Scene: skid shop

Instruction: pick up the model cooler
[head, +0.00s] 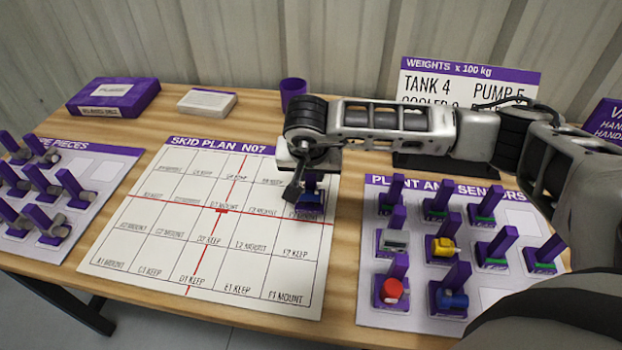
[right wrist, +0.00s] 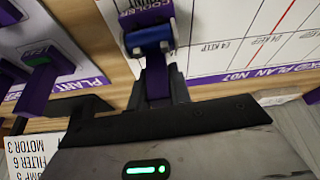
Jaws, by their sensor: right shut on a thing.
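The model cooler (head: 312,198) is a small blue body on a purple base with a purple upright handle. It is at the right edge of the skid plan board (head: 130,262), near the horizontal red line; whether it touches the board I cannot tell. In the right wrist view the cooler (right wrist: 150,36) shows its "COOLER" label, blue body and purple handle. My right gripper (head: 296,186) is over it, and in the wrist view its fingers (right wrist: 158,88) are shut on the handle. The fingers partly hide the cooler in the head view. My left gripper is not in view.
The plant and sensors board (head: 372,305) at right holds several purple-handled models, including a yellow one (head: 443,247) and a red one (head: 391,290). A pipe pieces board (head: 100,170) is at left. A purple box (head: 113,97), white box (head: 207,102) and purple cup (head: 292,90) stand behind.

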